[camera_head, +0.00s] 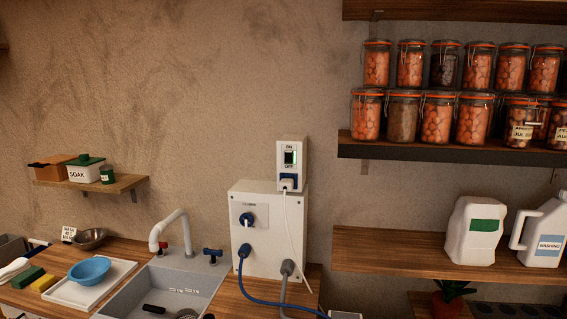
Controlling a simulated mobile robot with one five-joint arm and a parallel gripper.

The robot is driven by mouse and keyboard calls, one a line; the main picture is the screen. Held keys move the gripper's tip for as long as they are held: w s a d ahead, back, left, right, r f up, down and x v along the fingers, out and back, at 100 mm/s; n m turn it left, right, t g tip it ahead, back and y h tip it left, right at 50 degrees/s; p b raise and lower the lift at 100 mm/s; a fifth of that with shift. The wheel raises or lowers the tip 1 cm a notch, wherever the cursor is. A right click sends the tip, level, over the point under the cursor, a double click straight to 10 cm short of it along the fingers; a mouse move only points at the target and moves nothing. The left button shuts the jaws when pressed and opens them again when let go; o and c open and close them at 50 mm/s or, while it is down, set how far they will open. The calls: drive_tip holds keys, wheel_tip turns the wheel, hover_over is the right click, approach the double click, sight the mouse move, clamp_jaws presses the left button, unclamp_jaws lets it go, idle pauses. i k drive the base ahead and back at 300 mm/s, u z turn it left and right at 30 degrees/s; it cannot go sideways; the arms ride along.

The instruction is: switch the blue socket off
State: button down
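A narrow white switch box (291,143) is on the wall near the middle, just above a larger white box. Its face has a small dark-framed switch (289,158) with a green patch, "ON" printed above and "OFF" below. Which way the switch is set is too small to tell. Under it is a blue socket (295,180), with a white plug (286,184) in front that appears to be inserted. A white cable runs down from the plug. My gripper is not in view.
The larger white box (268,201) has a blue knob and blue and grey hoses. It stands beside the sink (190,284) and tap (168,228). Shelves at right hold several jars and white jugs (473,232). The wall left of the switch box is bare.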

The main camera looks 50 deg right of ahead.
sight(288, 154)
drive_tip(key=i, duration=1.65)
drive_tip(key=u, duration=0.05)
